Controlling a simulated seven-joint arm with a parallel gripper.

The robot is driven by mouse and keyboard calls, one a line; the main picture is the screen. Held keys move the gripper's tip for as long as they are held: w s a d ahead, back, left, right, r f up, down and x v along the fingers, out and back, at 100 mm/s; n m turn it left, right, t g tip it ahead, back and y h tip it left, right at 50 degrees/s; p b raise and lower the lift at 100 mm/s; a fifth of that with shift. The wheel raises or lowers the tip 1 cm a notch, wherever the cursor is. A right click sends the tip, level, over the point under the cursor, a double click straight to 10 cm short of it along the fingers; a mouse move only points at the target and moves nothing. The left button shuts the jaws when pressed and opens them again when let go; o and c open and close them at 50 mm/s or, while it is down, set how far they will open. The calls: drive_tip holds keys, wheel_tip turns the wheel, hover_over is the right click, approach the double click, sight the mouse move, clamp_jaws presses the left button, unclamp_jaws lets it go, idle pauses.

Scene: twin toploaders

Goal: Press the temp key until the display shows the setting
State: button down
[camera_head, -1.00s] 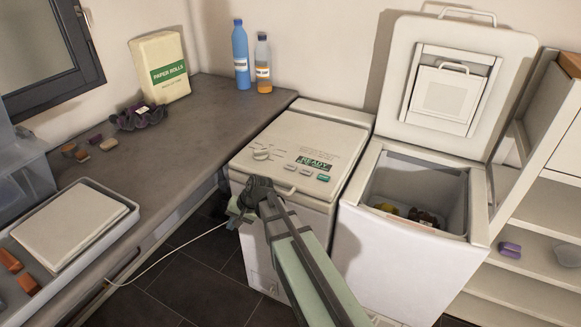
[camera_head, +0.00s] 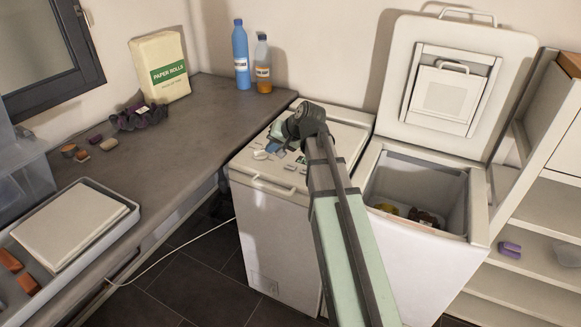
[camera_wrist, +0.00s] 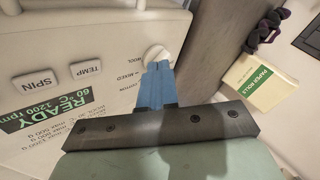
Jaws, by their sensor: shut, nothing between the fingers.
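The closed left toploader (camera_head: 290,215) has a control panel on its lid. The wrist view shows the panel upside down, with the TEMP key (camera_wrist: 87,70), the SPIN key (camera_wrist: 36,80) and a round dial (camera_wrist: 156,54). The dark display (camera_wrist: 45,110) reads READY, 60 °C, 1200 rpm in green. My gripper (camera_wrist: 158,68) is shut and empty, its blue fingers over the panel by the dial, to the right of the TEMP key in the wrist view. In the head view my gripper (camera_head: 276,144) and arm hide much of the panel. Contact with the panel cannot be told.
The right toploader (camera_head: 400,255) stands open, lid up, with items inside. A dark worktop (camera_head: 190,140) on the left holds paper rolls (camera_head: 160,68), a blue bottle (camera_head: 241,55), another bottle (camera_head: 263,65) and a tray (camera_head: 130,212). Shelves (camera_head: 520,270) stand at right.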

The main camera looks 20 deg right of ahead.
wheel_tip(320, 180, up, 4)
drive_tip(key=t+h, duration=0.2)
hover_over(293, 167)
drive_tip(key=shift+s, duration=0.1)
drive_tip(key=shift+a+f, duration=0.1)
drive_tip(key=shift+f, duration=4.3)
drive_tip(key=shift+f, duration=0.25)
drive_tip(key=shift+f, duration=0.2)
drive_tip(key=shift+f, duration=0.35)
drive_tip(key=shift+r, duration=0.8)
